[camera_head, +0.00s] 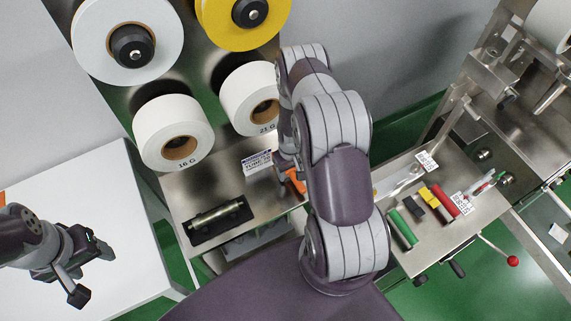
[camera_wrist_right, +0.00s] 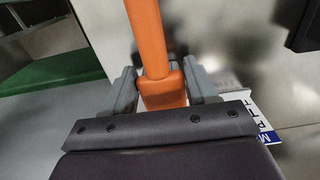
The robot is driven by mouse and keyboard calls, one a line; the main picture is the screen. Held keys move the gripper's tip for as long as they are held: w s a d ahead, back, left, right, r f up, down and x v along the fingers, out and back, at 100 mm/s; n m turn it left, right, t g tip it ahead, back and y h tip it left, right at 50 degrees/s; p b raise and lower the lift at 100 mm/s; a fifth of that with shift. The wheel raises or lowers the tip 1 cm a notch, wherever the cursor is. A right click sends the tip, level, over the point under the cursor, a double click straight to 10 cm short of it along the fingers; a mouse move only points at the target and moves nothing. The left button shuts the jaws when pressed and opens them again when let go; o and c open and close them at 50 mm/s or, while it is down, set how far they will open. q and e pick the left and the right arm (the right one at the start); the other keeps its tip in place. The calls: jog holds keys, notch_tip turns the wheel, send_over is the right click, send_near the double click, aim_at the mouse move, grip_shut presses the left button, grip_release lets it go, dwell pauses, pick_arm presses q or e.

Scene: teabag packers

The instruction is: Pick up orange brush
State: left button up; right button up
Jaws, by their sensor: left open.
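The orange brush (camera_wrist_right: 148,40) fills the middle of the right wrist view, with its long handle running up out of the picture. In the head view only a small orange part (camera_head: 296,181) shows beside my right arm. My right gripper (camera_wrist_right: 163,90) has a grey finger against each side of the brush's wider orange block and is shut on it. My left gripper (camera_head: 90,272) is open and empty over the white table at the left.
A metal panel with white and yellow rolls (camera_head: 243,22) stands behind. A dark holder with a metal rod (camera_head: 216,220) lies on the steel shelf. Green, black, yellow and red pieces (camera_head: 402,229) lie on the right machine.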

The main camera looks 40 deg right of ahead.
jog(key=shift+s+r+b, duration=0.3)
jog(key=shift+s+r, duration=0.1)
jog(key=s+r+b, duration=0.1)
jog(key=s+r, duration=0.2)
jog(key=s, duration=0.3)
jog(key=s+a+r+b, duration=0.1)
jog(key=s+r, duration=0.3)
jog(key=s, duration=0.3)
jog(key=shift+a+b, duration=0.3)
jog(key=shift+b, duration=0.1)
